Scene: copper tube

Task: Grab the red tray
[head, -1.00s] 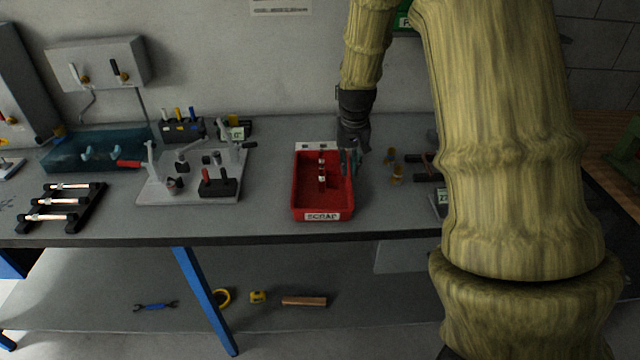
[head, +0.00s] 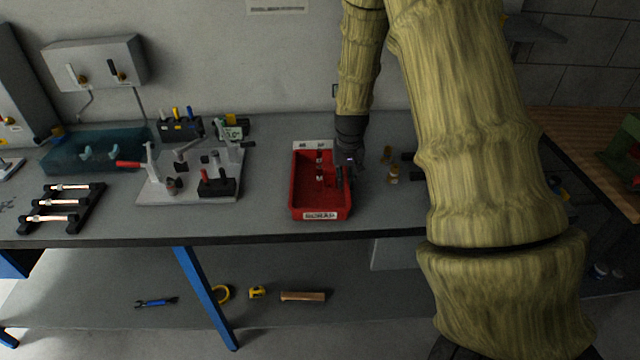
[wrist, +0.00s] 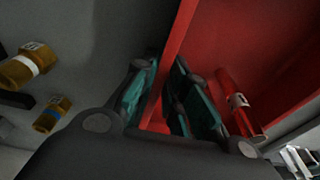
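The red tray (head: 322,206) sits on the grey bench, with a white label on its front wall and a white strip at its back edge. My gripper (head: 345,178) is at the tray's right wall, pointing down. In the wrist view, the teal-padded fingers of my gripper (wrist: 166,72) stand on either side of the wall of the red tray (wrist: 240,30), one outside and one inside. A narrow gap shows between the outer finger and the wall, so the fingers look open around it. A red piece with a white label (wrist: 238,102) lies inside the tray near the inner finger.
Brass fittings (head: 393,172) stand just right of the tray; they also show in the wrist view (wrist: 28,66). A fixture plate (head: 190,190) with clamps lies to the left, and a black rack of copper tubes (head: 62,208) further left. Bare bench lies between plate and tray.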

